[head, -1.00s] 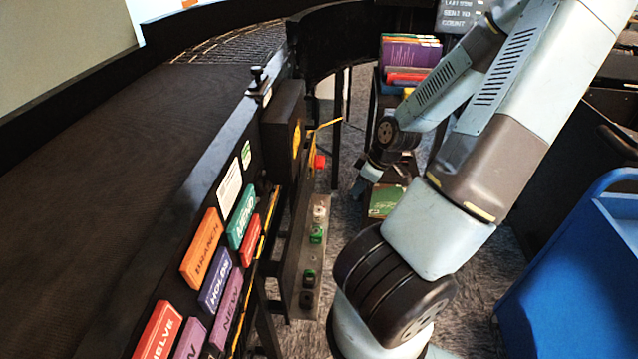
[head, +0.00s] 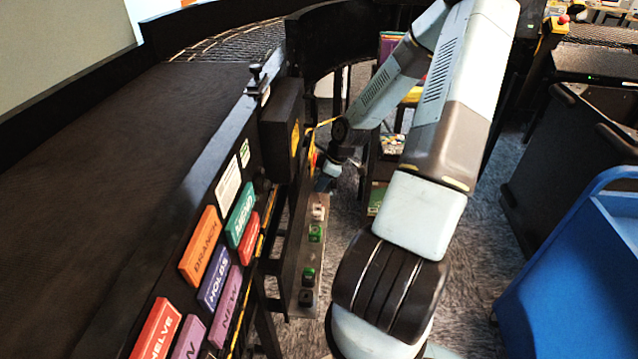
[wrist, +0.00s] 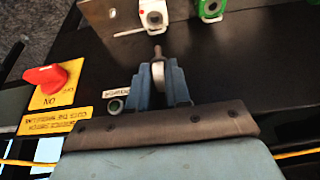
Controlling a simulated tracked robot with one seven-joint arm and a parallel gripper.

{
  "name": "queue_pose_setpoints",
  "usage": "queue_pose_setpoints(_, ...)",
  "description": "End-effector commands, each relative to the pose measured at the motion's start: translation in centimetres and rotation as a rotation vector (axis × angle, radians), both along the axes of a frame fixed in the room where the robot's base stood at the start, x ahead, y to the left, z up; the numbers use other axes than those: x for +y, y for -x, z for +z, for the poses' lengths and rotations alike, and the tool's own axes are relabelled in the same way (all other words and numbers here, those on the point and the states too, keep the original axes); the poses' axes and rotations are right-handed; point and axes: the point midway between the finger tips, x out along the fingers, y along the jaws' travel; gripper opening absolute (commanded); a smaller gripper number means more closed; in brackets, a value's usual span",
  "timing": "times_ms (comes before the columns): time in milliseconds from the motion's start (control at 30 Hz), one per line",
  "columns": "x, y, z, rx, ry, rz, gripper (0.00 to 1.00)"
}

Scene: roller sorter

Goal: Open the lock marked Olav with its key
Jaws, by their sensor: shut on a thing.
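In the wrist view my gripper (wrist: 159,72) has its blue fingers shut on a key (wrist: 157,52) with a round pale head. The key's tip points up the picture, towards a white lock (wrist: 153,13), with a gap between them. A green lock (wrist: 210,9) is to the right of the white one. In the head view the metal bar carries the white lock (head: 318,213), a green lock (head: 315,233), another green lock (head: 308,277) and a dark one (head: 306,298). I cannot read any name, so I cannot tell which lock is Olav's. The head view hides my fingertips and the key.
A red rotary switch (wrist: 46,78) on a yellow plate is left of my gripper. A small round green-rimmed fitting (wrist: 115,106) and label sit close beside my left finger. A blue cart (head: 575,265) stands at the right, and the conveyor (head: 110,150) at the left.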

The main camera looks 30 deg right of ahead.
Motion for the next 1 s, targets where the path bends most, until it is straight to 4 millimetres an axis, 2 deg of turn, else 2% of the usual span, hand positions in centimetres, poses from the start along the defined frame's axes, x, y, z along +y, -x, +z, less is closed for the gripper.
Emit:
queue_pose_setpoints(167, 0.4, -0.5, -0.5, 0.001, 0.000, 0.013, 0.00)
queue_pose_setpoints(1000, 0.4, -0.5, -3.5, 0.001, 0.000, 0.014, 0.00)
